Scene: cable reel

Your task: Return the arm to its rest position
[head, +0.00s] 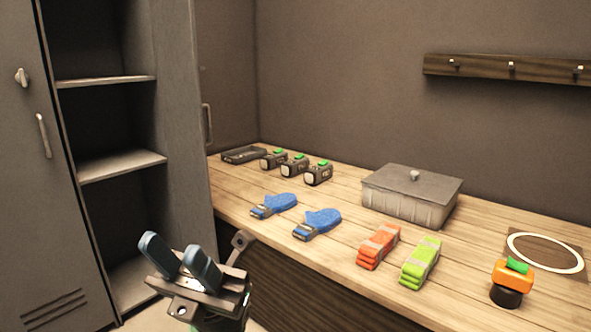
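My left gripper (180,258) is in the lower left of the head view, in front of the bench and the open locker. Its two blue-grey fingers stand apart with nothing between them, so it is open and empty. The fingers point up and to the left. The gripper is clear of the bench top and the items on it. My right gripper is not in the head view.
A wooden bench (335,250) holds blue mitts (318,223), orange (378,246) and green (420,262) folded bundles, a lidded grey box (410,197), several small devices (294,166) and an orange-black item (511,282). An open locker (108,168) with shelves stands left. A hook rail (505,67) hangs above.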

